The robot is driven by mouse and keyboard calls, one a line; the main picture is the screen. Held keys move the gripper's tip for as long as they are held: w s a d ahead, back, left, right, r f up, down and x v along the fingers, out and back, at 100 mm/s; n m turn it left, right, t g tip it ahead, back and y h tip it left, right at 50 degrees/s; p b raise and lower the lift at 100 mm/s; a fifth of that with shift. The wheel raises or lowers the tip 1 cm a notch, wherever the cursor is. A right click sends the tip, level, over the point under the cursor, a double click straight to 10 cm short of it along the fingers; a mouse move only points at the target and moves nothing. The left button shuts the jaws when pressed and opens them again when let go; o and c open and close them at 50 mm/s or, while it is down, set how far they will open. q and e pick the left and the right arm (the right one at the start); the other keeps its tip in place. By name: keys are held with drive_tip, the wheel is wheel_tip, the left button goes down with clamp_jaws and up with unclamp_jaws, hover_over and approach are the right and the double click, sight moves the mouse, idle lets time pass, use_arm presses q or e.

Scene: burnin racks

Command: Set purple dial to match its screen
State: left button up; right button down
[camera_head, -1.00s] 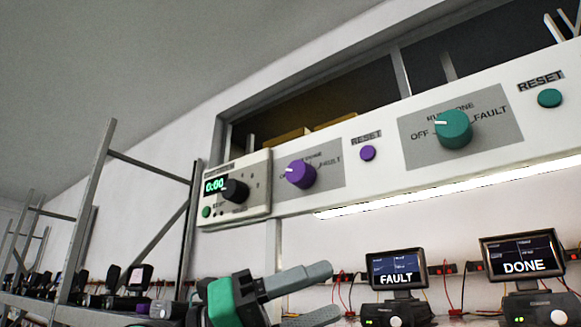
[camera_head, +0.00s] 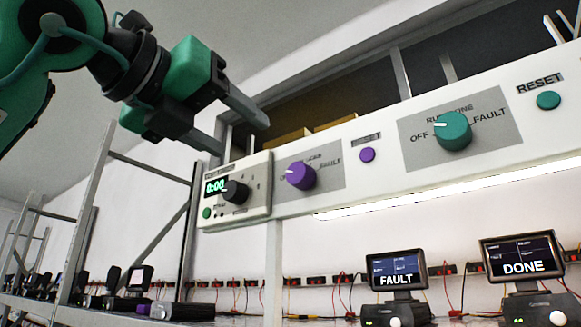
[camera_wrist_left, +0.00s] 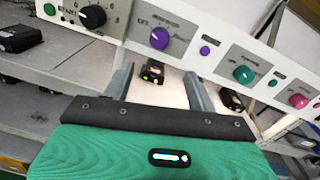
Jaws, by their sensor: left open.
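The purple dial (camera_head: 300,175) is a knob on a grey plate on the white overhead panel. Its white pointer faces left, towards the OFF side; FAULT is printed on the right. It also shows in the left wrist view (camera_wrist_left: 159,38). Below the panel, one screen (camera_head: 396,268) reads FAULT and another screen (camera_head: 521,254) reads DONE. My left gripper (camera_head: 243,135) is open and empty, up and left of the purple dial and apart from it. In the left wrist view its fingers (camera_wrist_left: 157,75) point towards the panel below the dial. My right gripper is not in view.
A timer box (camera_head: 236,190) with a black knob is left of the purple dial. A purple reset button (camera_head: 367,154), a teal dial (camera_head: 453,130) and a teal reset button (camera_head: 549,100) are to the right. Metal shelving (camera_head: 85,215) stands at the left.

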use_arm(q)
drive_tip(key=p, duration=0.3)
approach(295, 172)
drive_tip(key=x, duration=0.2)
drive_tip(key=p+x, duration=0.2)
drive_tip(key=x, duration=0.4)
drive_tip(key=shift+w, duration=0.15)
drive_tip(key=shift+w+d, duration=0.15)
drive_tip(key=shift+d, duration=0.05)
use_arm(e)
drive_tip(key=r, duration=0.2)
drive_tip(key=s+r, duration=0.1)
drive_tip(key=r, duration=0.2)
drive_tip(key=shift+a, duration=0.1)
use_arm(q)
drive_tip(key=c, duration=1)
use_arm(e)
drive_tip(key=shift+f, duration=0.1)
